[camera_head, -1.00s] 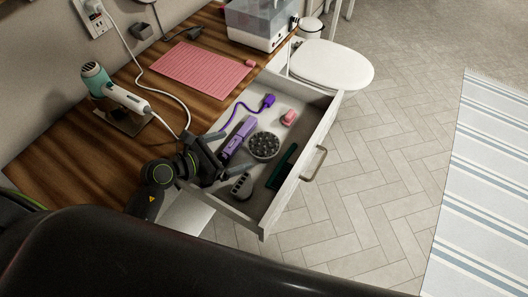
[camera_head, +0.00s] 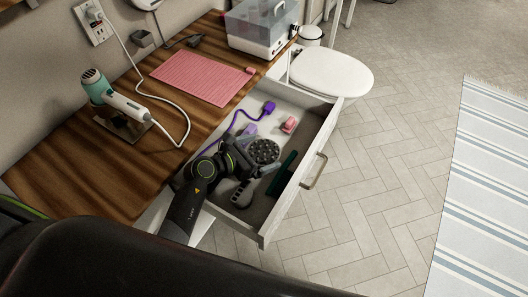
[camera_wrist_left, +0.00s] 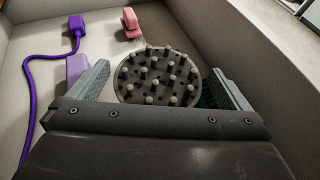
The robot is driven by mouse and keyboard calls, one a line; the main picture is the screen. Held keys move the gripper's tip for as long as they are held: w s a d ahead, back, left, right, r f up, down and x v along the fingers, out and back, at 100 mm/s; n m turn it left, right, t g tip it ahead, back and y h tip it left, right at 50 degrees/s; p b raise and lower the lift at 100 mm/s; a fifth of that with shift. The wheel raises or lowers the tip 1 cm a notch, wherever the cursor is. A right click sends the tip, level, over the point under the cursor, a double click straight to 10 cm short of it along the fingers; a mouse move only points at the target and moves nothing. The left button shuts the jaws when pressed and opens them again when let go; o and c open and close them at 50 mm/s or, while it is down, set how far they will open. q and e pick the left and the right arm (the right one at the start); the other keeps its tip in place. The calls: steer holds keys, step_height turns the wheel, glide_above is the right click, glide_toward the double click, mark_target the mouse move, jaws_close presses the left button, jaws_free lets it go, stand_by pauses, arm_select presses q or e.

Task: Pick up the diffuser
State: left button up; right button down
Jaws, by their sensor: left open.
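The diffuser (camera_head: 264,150) is a round dark grey disc with several light-tipped prongs, lying in the open drawer. In the left wrist view the diffuser (camera_wrist_left: 158,76) lies ahead of my gripper, between the lines of its two fingers. My left gripper (camera_head: 248,166) is over the drawer, close beside the diffuser. In the left wrist view the gripper (camera_wrist_left: 160,88) has its fingers wide apart with nothing clearly held. The near edge of the diffuser is hidden by the gripper body. My right gripper is not in view.
The drawer (camera_head: 325,134) also holds a purple device (camera_head: 246,134) with a cord, a pink clip (camera_head: 289,124), a dark green item (camera_head: 282,172) and a grey item (camera_head: 242,193). A teal hair dryer (camera_head: 103,90) rests on the wooden counter (camera_head: 75,167). Drawer walls surround the gripper.

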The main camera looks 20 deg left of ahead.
arm_select(q)
steer(key=shift+x, duration=1.05)
steer(key=c, duration=0.7)
steer(key=shift+c, duration=0.2)
